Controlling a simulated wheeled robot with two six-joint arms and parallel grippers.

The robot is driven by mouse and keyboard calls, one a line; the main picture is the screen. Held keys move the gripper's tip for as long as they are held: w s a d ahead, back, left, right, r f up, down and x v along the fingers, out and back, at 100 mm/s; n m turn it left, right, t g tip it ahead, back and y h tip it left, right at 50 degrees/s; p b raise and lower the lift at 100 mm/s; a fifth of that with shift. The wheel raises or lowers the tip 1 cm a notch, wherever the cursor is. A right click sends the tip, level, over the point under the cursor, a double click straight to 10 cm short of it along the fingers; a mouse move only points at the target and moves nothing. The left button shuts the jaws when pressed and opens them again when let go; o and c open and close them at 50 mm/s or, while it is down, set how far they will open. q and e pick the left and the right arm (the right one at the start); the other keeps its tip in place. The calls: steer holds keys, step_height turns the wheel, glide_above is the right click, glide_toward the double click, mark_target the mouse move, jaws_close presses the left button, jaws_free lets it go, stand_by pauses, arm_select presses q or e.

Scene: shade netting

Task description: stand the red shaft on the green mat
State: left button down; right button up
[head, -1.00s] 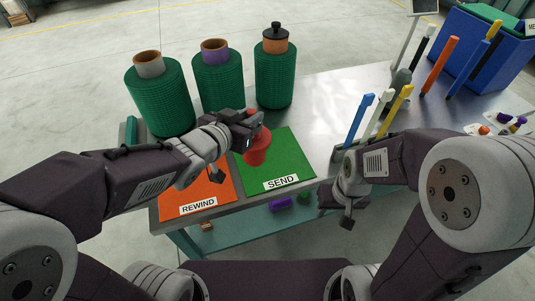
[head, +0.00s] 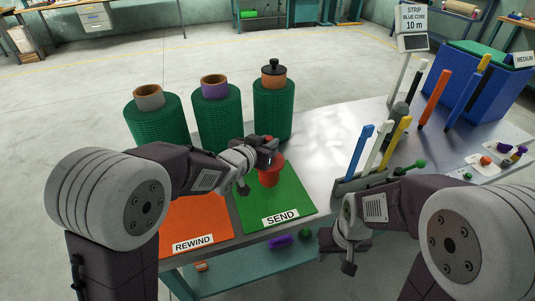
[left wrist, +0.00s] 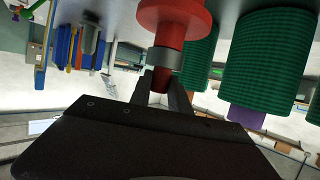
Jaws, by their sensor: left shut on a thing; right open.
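The red shaft (head: 271,174) is over the back part of the green mat (head: 285,200), labelled SEND. My left gripper (head: 266,147) is shut on its upper end. In the left wrist view, which looks upside down, the shaft (left wrist: 175,18) shows a wide red flange, a grey ring and a narrow end between the fingers (left wrist: 163,85). The shaft looks about upright, flange toward the mat. I cannot tell whether it touches the mat. My right gripper (head: 347,260) is open and empty at the table's front edge.
An orange mat (head: 192,222) labelled REWIND lies to the left. Several green net rolls (head: 218,118) stand behind. A holder (head: 358,184) with blue, white and yellow sticks stands to the right. A blue bin (head: 480,95) is at the back right.

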arm_select(q)
steer(key=shift+f+b, duration=0.7)
steer(key=shift+f, duration=1.2)
steer(key=shift+f, duration=0.1)
steer(key=c, duration=1.2)
jaws_free()
steer(key=shift+f, duration=0.1)
steer(key=shift+c, duration=0.2)
steer(key=shift+s, duration=0.1)
